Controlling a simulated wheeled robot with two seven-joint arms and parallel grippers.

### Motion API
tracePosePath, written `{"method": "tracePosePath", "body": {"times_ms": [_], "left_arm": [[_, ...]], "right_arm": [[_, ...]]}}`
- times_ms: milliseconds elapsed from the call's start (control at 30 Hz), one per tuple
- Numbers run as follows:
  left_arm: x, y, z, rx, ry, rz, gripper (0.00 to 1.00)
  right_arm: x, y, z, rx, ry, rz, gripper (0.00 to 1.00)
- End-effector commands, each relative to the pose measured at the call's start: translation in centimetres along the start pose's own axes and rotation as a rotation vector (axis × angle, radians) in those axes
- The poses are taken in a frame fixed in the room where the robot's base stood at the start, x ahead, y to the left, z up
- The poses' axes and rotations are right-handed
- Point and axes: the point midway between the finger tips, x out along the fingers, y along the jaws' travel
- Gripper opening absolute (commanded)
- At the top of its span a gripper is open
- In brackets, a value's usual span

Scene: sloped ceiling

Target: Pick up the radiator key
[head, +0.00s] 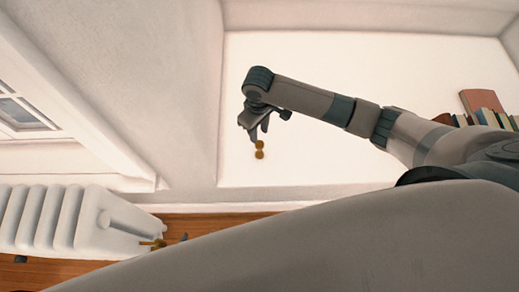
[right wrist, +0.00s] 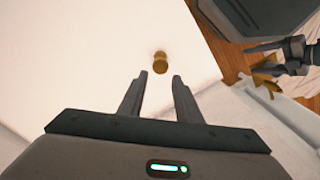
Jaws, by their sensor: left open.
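The radiator key (head: 259,150) is a small brass-coloured piece on a broad white surface (head: 330,80). In the right wrist view the key (right wrist: 160,62) lies just beyond my right fingertips, roughly in line with the gap between them. My right gripper (head: 258,130) is just above the key in the head view. Its two fingers (right wrist: 157,76) are apart with nothing between them. My left gripper (head: 184,238) shows only as a small dark tip beside the radiator. In the right wrist view it (right wrist: 292,58) is near brass fittings, its fingers apart.
A white ribbed radiator (head: 60,222) with a brass valve (head: 153,243) stands at lower left above the wooden floor (head: 60,272). A window (head: 22,115) is at left. Books (head: 487,108) stand at right. The white surface around the key is clear.

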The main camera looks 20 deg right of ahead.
Motion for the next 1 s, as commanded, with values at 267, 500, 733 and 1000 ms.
{"method": "tracePosePath", "body": {"times_ms": [267, 500, 733, 1000], "left_arm": [[0.0, -0.1, 0.1, 0.001, -0.001, -0.001, 0.71], [0.0, -0.1, 0.1, 0.001, -0.004, -0.001, 0.71], [0.0, -0.1, 0.0, 0.000, -0.003, -0.001, 0.71], [-0.1, -0.1, -0.1, 0.000, 0.000, -0.001, 0.71]], "right_arm": [[5.0, 0.0, 0.1, 0.001, -0.003, 0.001, 0.31], [7.1, 0.0, 0.0, -0.001, 0.001, 0.000, 0.31], [7.3, 0.0, 0.0, -0.001, 0.001, 0.000, 0.31], [8.0, 0.0, 0.1, 0.000, 0.000, 0.000, 0.31]]}}
